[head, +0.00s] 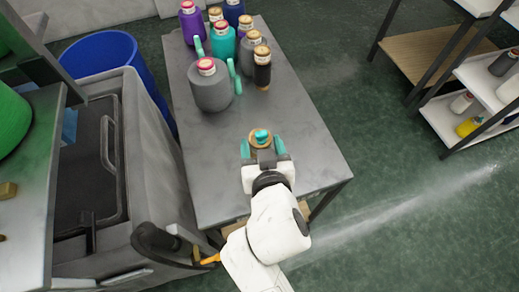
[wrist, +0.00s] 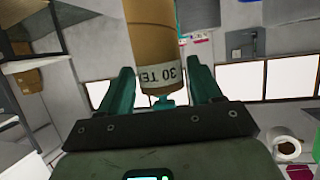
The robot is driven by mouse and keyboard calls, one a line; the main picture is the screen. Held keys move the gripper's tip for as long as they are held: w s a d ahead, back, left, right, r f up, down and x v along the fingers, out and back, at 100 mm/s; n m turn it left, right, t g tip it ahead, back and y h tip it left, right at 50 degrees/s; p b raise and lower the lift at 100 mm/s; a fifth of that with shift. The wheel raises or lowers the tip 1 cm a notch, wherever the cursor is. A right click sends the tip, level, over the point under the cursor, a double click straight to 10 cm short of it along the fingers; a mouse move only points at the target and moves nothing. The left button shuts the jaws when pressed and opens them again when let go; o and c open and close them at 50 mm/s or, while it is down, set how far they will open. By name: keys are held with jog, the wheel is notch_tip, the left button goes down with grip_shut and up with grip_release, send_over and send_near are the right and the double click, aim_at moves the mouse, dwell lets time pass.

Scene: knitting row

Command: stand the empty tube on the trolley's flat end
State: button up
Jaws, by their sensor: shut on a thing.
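The empty tube (head: 260,134) is tan, with a teal piece showing at its end in the head view. In the wrist view the tube (wrist: 153,40) runs between the fingers and bears a pale label reading "30 TE". My gripper (head: 265,148) is shut on it, one teal finger on each side. The gripper and tube are over the bare near part of the trolley's grey flat top (head: 215,150). I cannot tell whether the tube touches the top; its lower end is hidden in the head view.
Several yarn cones stand on the trolley's far part, the nearest a grey cone (head: 211,92) and a black one (head: 262,70). A blue bin (head: 105,52) and a grey machine or cart are at left. Shelves (head: 440,115) stand at right. Green floor between is clear.

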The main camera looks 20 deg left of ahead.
jog(key=shift+w+a+f, duration=0.25)
jog(key=shift+w+f, duration=0.1)
jog(key=shift+f, duration=0.15)
jog(key=shift+w+a+f, duration=0.1)
jog(key=shift+f, duration=1.6)
jog(key=shift+f, duration=0.2)
jog(key=o, duration=1.3)
jog(key=shift+r, duration=0.1)
jog(key=b+v, duration=0.1)
jog(key=v, duration=1.1)
